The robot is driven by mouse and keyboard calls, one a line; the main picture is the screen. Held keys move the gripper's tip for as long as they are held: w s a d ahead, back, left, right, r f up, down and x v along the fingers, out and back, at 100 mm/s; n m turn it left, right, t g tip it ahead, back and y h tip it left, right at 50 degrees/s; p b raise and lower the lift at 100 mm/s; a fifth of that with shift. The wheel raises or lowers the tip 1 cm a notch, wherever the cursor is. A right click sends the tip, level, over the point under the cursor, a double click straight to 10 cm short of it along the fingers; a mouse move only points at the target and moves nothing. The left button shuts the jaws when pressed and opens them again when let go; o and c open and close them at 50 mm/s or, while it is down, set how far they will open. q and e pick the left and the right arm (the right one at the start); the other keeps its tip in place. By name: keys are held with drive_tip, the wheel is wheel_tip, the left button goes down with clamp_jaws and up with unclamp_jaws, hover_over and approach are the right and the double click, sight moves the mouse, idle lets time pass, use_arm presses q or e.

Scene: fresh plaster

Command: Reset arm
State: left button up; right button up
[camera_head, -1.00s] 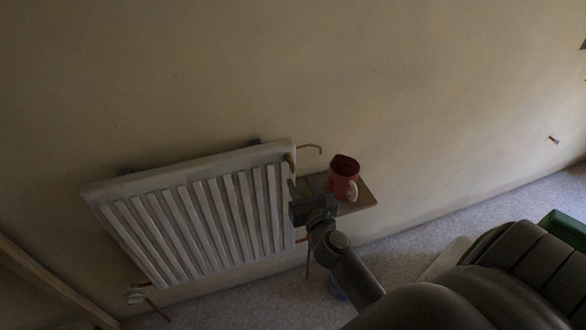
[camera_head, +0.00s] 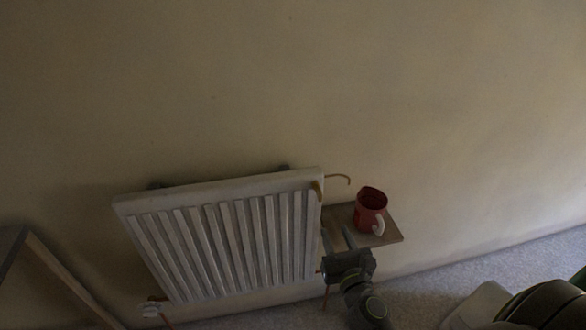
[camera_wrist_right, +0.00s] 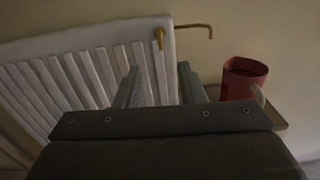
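My right gripper (camera_head: 338,238) is in front of the radiator's right edge, left of the red mug (camera_head: 370,211). In the right wrist view its two fingers stand apart with nothing between them (camera_wrist_right: 158,84), so it is open and empty. The mug stands upright on a small wooden shelf (camera_head: 393,234), its pale handle toward the camera; it also shows in the right wrist view (camera_wrist_right: 243,80), to the right of the fingers. I see no contact between gripper and mug. My left gripper is not in view.
A white radiator (camera_head: 220,187) is at the wall, left of my gripper, with a copper pipe (camera_head: 340,178) at its top right corner. A wooden frame (camera_head: 65,275) leans in at the lower left. Pale floor (camera_head: 425,290) shows at the lower right.

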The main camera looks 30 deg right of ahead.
drive_tip(key=shift+f, duration=0.1)
drive_tip(key=s+a+f+n+g+y, duration=0.1)
drive_tip(key=s+f+n+g+y, duration=0.3)
drive_tip(key=f+n, duration=0.9)
drive_tip(key=s+a+f+n+g+h, duration=0.1)
drive_tip(key=s+f+n+g, duration=0.4)
drive_tip(key=f, duration=1.2)
drive_tip(key=s+f+n+g, duration=0.2)
drive_tip(key=s+f+n, duration=0.3)
drive_tip(key=s, duration=0.4)
drive_tip(key=s+d+f+n+g, duration=0.1)
drive_tip(key=s+f+n+g, duration=0.1)
drive_tip(key=s+f+n, duration=0.4)
drive_tip(key=s+f+n+g, duration=0.3)
drive_tip(key=s+f+n, duration=0.2)
drive_tip(key=s+n, duration=0.4)
drive_tip(key=s, duration=0.3)
drive_tip(key=shift+s+d+f, duration=0.2)
drive_tip(key=shift+d+f, duration=0.05)
drive_tip(key=shift+d, duration=0.1)
